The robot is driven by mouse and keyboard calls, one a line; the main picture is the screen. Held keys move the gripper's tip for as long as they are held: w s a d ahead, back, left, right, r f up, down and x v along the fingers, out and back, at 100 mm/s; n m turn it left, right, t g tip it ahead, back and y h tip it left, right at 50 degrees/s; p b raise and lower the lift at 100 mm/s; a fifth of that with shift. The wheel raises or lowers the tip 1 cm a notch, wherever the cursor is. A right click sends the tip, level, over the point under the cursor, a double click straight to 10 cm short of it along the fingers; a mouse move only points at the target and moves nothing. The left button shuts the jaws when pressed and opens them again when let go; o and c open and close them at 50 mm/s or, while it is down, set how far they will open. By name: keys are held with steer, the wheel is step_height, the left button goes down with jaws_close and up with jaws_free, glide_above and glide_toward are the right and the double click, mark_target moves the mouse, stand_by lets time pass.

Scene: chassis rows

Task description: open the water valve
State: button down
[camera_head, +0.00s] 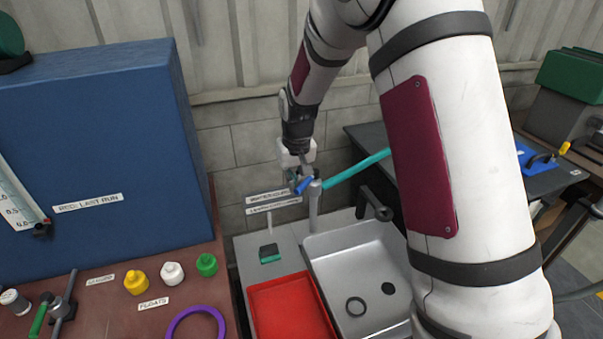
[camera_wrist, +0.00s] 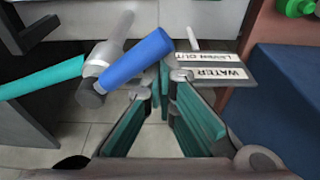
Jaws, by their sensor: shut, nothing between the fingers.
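The water valve has a blue lever (camera_head: 304,185) on top of an upright grey pipe (camera_head: 315,208) behind the sink. A teal hose (camera_head: 358,168) runs off the pipe to the right. In the wrist view the blue lever (camera_wrist: 138,60) points right and slightly up from the pipe (camera_wrist: 108,55), and the hose (camera_wrist: 42,80) leaves to the left. My gripper (camera_head: 303,171) is shut and empty, right by the lever. In the wrist view its teal-padded fingertips (camera_wrist: 163,85) are close beside the lever; I cannot tell whether they touch it.
A sign reading WATER (camera_wrist: 218,73) stands beside the valve. In front are a sink (camera_head: 350,262) and a red tray (camera_head: 290,308). A large blue box (camera_head: 110,140) stands at left, with yellow, white and green floats (camera_head: 172,273) before it. My arm hides the right middle.

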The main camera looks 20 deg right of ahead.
stand_by(0.3)
steer(key=shift+s+d+p, duration=0.3)
steer(key=shift+s+p, duration=0.1)
steer(key=shift+s, duration=0.35)
steer(key=shift+s+d, duration=0.3)
steer(key=shift+s, duration=0.1)
steer(key=shift+w+r+p, duration=0.1)
steer(key=shift+r+p, duration=0.95)
steer(key=shift+r, duration=2.45)
